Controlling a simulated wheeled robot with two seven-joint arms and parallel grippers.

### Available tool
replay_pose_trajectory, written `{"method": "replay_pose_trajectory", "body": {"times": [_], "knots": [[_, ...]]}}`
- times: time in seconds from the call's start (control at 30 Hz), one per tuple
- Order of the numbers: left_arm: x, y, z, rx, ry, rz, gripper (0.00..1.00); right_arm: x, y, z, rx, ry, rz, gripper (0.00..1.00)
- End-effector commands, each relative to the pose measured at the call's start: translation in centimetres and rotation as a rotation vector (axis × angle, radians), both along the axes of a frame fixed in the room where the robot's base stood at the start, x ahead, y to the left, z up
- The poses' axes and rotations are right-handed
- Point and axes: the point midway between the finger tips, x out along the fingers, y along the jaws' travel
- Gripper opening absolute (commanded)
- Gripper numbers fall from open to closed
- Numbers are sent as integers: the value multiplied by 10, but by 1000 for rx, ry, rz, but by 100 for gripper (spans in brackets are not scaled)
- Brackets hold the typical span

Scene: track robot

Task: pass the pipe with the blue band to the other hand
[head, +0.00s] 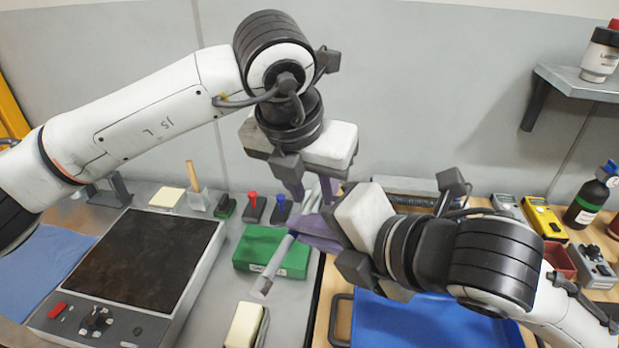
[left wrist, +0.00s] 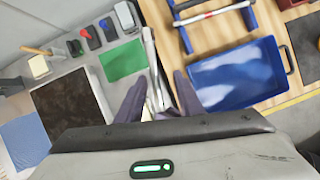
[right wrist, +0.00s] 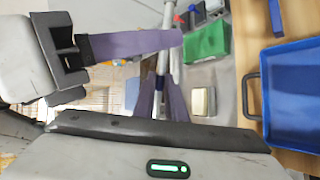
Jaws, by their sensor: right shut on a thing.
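The grey pipe (head: 272,267) slants up from above the bench, in my right gripper (head: 312,232). It also shows between the fingers in the right wrist view (right wrist: 165,56). My right gripper is shut on the pipe. My left gripper (head: 312,188) is above, at the pipe's upper part, pointing down. In the left wrist view its fingers (left wrist: 160,97) stand apart, with the pipe (left wrist: 150,55) showing between them. I cannot tell whether they touch it.
Below are a green box (head: 255,247), a cream block (head: 243,325) and a dark-topped plate device (head: 130,258). A blue tray (head: 430,322) lies under my right arm. A pipe with a red band (left wrist: 208,14) rests on a blue stand. A shelf (head: 575,85) is at right.

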Motion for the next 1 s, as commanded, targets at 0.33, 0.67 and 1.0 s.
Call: {"method": "replay_pose_trajectory", "body": {"times": [0.33, 0.67, 1.0], "knots": [[1, -1, -2, 0, 0, -1, 28, 0, 0, 1, 1, -3, 0, 0], [-1, -3, -1, -6, 1, -8, 0, 0, 1, 1, 3, -3, 2, 18], [0, -1, -1, -3, 0, -2, 0, 0, 0, 1, 1, -1, 0, 33]]}}
